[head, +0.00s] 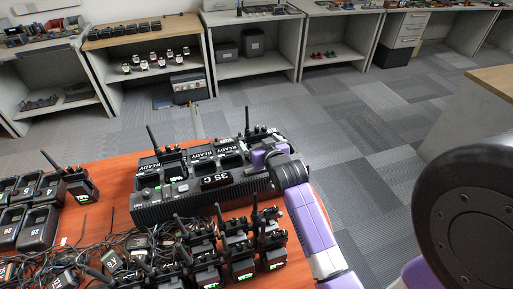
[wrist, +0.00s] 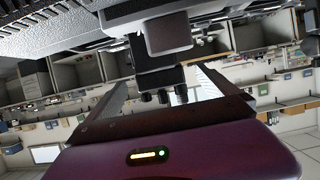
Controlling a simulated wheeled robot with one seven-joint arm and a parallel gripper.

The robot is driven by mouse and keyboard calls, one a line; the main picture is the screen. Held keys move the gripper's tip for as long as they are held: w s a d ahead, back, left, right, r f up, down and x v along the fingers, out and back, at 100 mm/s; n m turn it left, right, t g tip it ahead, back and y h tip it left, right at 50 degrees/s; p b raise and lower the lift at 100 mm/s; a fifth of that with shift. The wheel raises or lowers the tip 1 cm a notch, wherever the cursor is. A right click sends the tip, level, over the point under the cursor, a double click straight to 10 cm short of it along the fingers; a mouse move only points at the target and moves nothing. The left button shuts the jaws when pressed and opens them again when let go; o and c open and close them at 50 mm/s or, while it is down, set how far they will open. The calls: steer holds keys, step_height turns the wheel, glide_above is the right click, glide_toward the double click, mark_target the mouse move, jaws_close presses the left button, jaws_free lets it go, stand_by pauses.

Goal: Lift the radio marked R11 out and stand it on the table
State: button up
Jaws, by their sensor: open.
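The long black charger (head: 180,208) stands on the table (head: 119,172), with "READY" labels and a display reading "35 C". One radio (head: 171,153) stands in its left part; another radio (head: 260,134) stands at its right end, next to my gripper (head: 264,152). No R11 mark is legible, so I cannot tell which radio bears it. In the wrist view, my open gripper (wrist: 163,78) has a black radio (wrist: 158,80), its knobs pointing down in the picture, between or just beyond the fingers. Contact cannot be seen.
Several radios (head: 240,256) stand at the table's front, beside a tangle of black cables (head: 85,262). Several charging cups (head: 38,226) with a radio stand at the left. The table's right edge is close to the charger, with carpeted floor (head: 375,140) beyond. Shelves line the back.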

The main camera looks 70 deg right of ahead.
mark_target(257, 139)
steer(key=shift+x, duration=1.7)
steer(key=c, duration=2)
steer(key=shift+o, duration=0.2)
steer(key=shift+r, duration=0.1)
